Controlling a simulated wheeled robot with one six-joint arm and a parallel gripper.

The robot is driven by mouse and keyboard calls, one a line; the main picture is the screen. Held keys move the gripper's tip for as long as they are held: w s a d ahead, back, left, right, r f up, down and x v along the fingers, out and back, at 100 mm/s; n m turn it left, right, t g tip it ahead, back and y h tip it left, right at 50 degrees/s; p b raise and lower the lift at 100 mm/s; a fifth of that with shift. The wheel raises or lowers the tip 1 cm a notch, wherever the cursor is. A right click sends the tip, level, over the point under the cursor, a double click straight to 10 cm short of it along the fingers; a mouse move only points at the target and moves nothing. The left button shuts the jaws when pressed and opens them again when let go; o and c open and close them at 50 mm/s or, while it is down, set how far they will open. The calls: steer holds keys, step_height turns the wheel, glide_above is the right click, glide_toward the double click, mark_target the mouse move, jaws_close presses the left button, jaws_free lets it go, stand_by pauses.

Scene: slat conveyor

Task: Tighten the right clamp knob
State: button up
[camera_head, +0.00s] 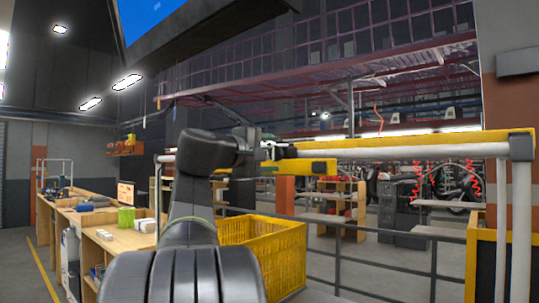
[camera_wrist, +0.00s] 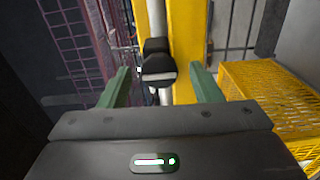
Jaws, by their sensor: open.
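A black clamp knob (camera_wrist: 158,68) shows in the wrist view, on or beside a yellow rail (camera_wrist: 187,40) and a pale tube. It is the only knob I can make out there. My gripper (camera_wrist: 160,72) is open, with one green finger to each side of the knob. The fingers do not touch the knob, and how far it lies beyond the tips is hard to tell. In the head view my gripper (camera_head: 268,148) is at the yellow rail (camera_head: 420,145), and the dark knob (camera_head: 285,151) is small and partly hidden there.
A yellow crate (camera_head: 262,255) stands below the rail; it also shows at the right of the wrist view (camera_wrist: 270,95). A wooden workbench (camera_head: 100,225) with small items is on the left. A white post (camera_head: 521,230) holds the rail's right end. Dark railings cross behind.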

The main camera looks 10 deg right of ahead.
steer(key=b+v, duration=0.1)
steer(key=v, duration=1.3)
steer(key=shift+b, duration=0.3)
steer(key=shift+w+d, duration=0.1)
steer(key=shift+d, duration=0.1)
steer(key=p+x, duration=0.1)
steer(key=x, duration=1.2)
steer(key=shift+w+d+p, duration=0.2)
steer(key=shift+p, duration=0.1)
